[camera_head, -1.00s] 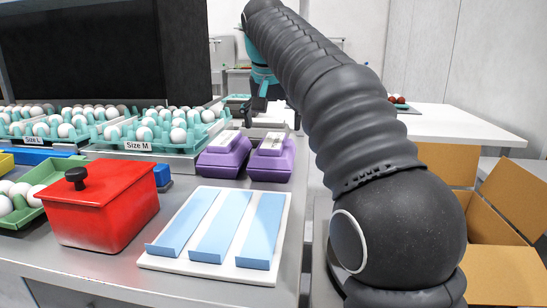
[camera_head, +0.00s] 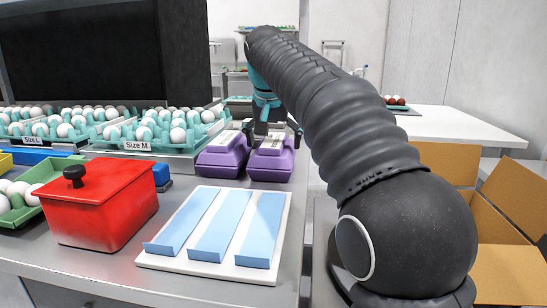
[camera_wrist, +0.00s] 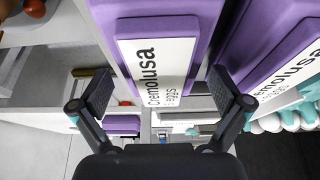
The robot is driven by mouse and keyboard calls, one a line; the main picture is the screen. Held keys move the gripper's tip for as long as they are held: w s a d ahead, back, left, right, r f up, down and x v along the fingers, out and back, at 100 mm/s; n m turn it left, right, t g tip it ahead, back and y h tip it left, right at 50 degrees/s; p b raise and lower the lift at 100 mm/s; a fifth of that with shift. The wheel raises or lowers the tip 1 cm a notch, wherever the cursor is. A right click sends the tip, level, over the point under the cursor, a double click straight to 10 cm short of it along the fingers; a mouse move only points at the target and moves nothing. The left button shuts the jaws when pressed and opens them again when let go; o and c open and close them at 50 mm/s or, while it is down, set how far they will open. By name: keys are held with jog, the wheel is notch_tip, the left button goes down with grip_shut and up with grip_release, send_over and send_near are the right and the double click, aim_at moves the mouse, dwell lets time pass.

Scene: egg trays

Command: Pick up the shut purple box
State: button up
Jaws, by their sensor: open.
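Two shut purple boxes with white labels stand side by side on the grey counter. The right purple box (camera_head: 271,163) is near the counter's right edge, and the left purple box (camera_head: 222,158) stands just beside it. In the wrist view one purple box (camera_wrist: 198,49) lies ahead between my fingers, its label reading "Cremolusa eggs"; the other purple box (camera_wrist: 258,45) is at the right. My gripper (camera_head: 273,132) is open and empty, behind and above the right box in the head view. In the wrist view my gripper (camera_wrist: 163,95) has its fingertips apart, one on each side of the box.
Teal egg trays (camera_head: 150,135) marked Size M stand left of the boxes. A red lidded pot (camera_head: 100,205) and a white board with blue strips (camera_head: 216,232) are in front. An open cardboard box (camera_head: 500,225) is at the right, beyond my arm.

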jog(key=shift+f, duration=0.15)
dwell(0.3)
jog(key=c, duration=0.8)
jog(key=shift+c, duration=0.2)
